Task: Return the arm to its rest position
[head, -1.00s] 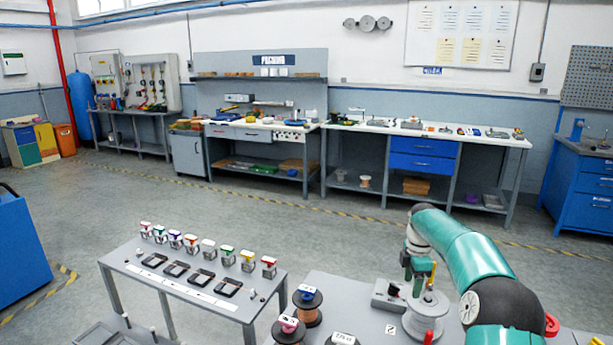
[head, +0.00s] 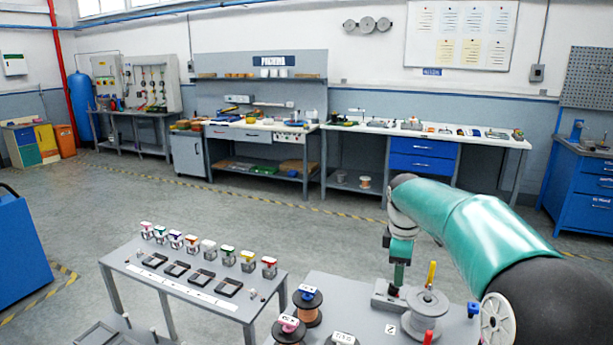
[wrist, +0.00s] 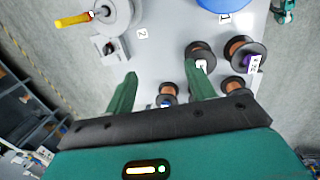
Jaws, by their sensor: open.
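My arm (head: 450,220) is green with dark joints and reaches in from the right in the head view. I cannot tell the exact height of the fingertips above the table.
A grey pulley wheel (head: 426,305) with a yellow handle (head: 431,274) and a red post (head: 428,338) stands right of the gripper. Copper spools (head: 307,308) stand at the table's left edge. The left table (head: 190,288) holds several coloured-top blocks. Open floor lies behind both tables.

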